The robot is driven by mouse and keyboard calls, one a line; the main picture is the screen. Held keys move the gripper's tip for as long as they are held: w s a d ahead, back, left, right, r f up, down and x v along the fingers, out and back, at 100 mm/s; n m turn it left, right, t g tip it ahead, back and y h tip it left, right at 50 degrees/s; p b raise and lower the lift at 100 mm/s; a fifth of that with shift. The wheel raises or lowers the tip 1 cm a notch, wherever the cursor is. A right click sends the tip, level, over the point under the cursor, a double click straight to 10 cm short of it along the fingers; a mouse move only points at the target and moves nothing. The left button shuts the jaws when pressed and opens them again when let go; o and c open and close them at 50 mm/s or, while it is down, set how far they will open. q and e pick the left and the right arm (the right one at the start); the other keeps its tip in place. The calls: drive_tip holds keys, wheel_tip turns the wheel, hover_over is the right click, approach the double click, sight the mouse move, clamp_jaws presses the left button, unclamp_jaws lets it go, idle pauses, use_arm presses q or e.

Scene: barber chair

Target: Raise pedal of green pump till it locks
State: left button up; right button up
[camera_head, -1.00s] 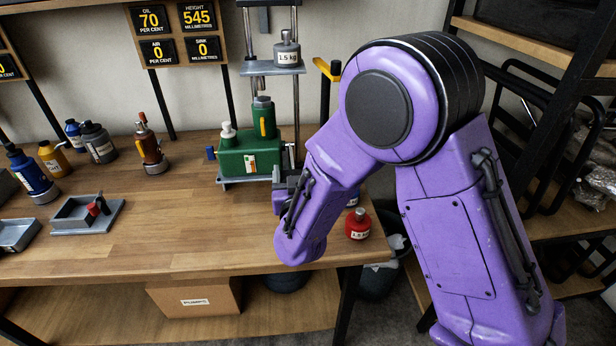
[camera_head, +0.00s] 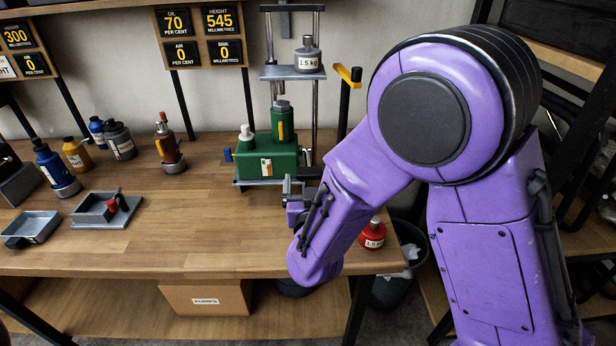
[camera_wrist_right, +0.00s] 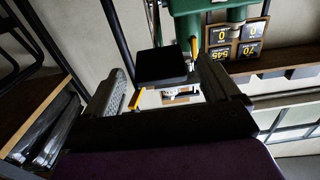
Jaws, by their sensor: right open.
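The green pump (camera_head: 268,160) stands on the wooden bench, with a green cylinder and a yellow lever on top. My right gripper (camera_head: 295,188) is at its front right corner, reached over by my purple arm. In the right wrist view a flat dark pad (camera_wrist_right: 160,66), which looks like the pump's pedal, lies between the two spread fingers of my right gripper (camera_wrist_right: 164,74). Whether a finger touches it I cannot tell. In the head view the pedal is hidden by my gripper. My left gripper is in no view.
A 1.5 kg weight (camera_head: 307,56) sits on a raised plate behind the pump. Grey trays (camera_head: 105,210) and several bottles (camera_head: 119,141) stand at left. The bench front middle is clear.

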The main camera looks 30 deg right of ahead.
drive_tip(key=v, duration=0.6)
drive_tip(key=shift+a, duration=0.1)
idle(0.5)
